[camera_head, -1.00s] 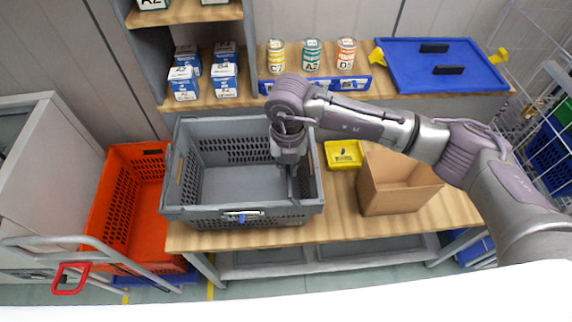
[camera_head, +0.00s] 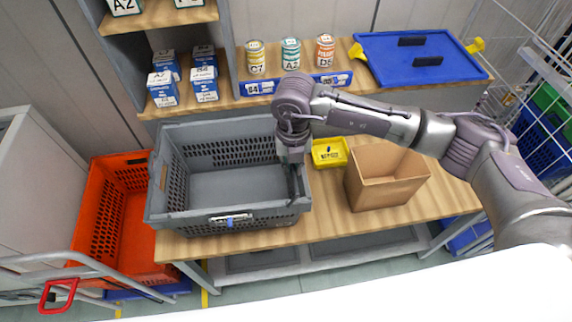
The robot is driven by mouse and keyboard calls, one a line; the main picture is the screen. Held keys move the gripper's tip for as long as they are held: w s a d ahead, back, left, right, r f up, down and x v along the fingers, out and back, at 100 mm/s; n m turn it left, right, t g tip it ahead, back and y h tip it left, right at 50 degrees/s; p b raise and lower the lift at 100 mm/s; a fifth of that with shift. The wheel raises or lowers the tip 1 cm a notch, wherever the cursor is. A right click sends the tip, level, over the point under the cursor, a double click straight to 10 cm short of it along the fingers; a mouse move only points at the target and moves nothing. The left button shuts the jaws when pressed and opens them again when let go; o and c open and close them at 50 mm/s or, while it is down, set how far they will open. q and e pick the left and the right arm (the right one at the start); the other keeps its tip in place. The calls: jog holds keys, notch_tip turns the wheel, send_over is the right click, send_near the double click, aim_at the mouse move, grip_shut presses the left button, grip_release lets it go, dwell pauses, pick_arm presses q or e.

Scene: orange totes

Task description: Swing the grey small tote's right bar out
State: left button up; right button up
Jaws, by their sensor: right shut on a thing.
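The grey small tote (camera_head: 189,220) stands open and looks empty on the wooden table, left of centre. Its right bar (camera_head: 293,184) is a dark strip along the inside of the right wall, partly hidden by my gripper. My right gripper (camera_head: 291,164) points down at the tote's right wall and is shut on the right bar; its fingertips are small and hard to make out. My left gripper does not show.
A yellow box (camera_head: 329,152) and an open cardboard box (camera_head: 384,192) stand right of the tote. An orange tote (camera_head: 125,163) is on the left. Cans (camera_head: 290,55), blue-white boxes (camera_head: 204,84) and a blue lid (camera_head: 421,72) are behind.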

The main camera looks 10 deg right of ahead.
jog(key=shift+d+f+b, duration=0.35)
jog(key=shift+f+b, duration=0.05)
jog(key=shift+b, duration=0.05)
jog(key=shift+d+f, duration=0.3)
jog(key=shift+d, duration=0.15)
jog(key=o, duration=1.1)
jog(key=shift+r, duration=0.1)
notch_tip(320, 180, up, 10)
jog(key=p, duration=0.4)
dwell(0.8)
